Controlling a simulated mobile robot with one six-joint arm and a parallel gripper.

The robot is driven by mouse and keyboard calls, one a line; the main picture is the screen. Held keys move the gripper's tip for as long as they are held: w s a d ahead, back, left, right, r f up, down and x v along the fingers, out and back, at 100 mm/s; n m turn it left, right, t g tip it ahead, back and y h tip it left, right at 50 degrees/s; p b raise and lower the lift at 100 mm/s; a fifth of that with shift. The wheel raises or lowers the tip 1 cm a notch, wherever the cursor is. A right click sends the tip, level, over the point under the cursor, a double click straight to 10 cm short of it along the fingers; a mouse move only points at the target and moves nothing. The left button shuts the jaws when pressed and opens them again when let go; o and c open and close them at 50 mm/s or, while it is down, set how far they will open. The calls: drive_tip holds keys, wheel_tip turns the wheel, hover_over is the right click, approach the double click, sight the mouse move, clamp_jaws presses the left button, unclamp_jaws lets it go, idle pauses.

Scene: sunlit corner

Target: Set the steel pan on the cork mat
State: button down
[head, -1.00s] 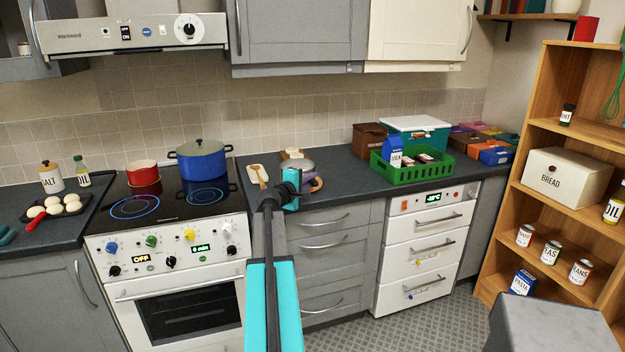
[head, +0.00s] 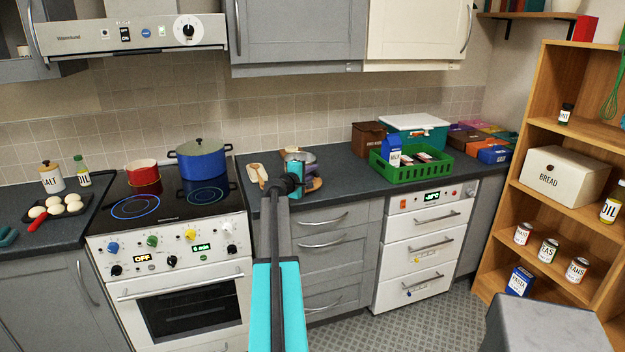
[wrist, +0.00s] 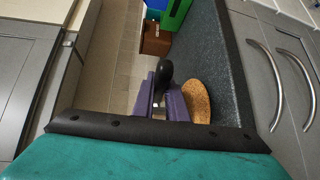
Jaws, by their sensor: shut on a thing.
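My gripper (head: 307,163) is over the counter right of the stove, its purple fingers closed on the steel pan (head: 297,156). The pan shows only as a grey strip behind my gripper in the head view. In the wrist view, a black handle (wrist: 164,74) rises between the fingers of my gripper (wrist: 165,100), with a little steel below it; the rest of the pan is hidden. The round cork mat (head: 316,185) lies on the counter, partly behind my gripper. In the wrist view the mat (wrist: 198,101) is just right of the fingers. Whether the pan touches anything below is hidden.
Wooden pieces (head: 256,173) lie left of my gripper. The stove (head: 165,212) carries a blue pot (head: 203,161) and a red pot (head: 142,172).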

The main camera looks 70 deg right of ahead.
idle(0.4)
drive_tip(key=shift+f+p, duration=0.5)
drive_tip(key=shift+f, duration=1.2)
drive_tip(key=c, duration=1.8)
unclamp_jaws()
drive_tip(key=shift+f, duration=0.1)
drive_tip(key=shift+o, duration=0.2)
drive_tip(key=b+v, duration=0.2)
drive_tip(key=v, duration=1)
drive_tip(key=shift+b, duration=0.4)
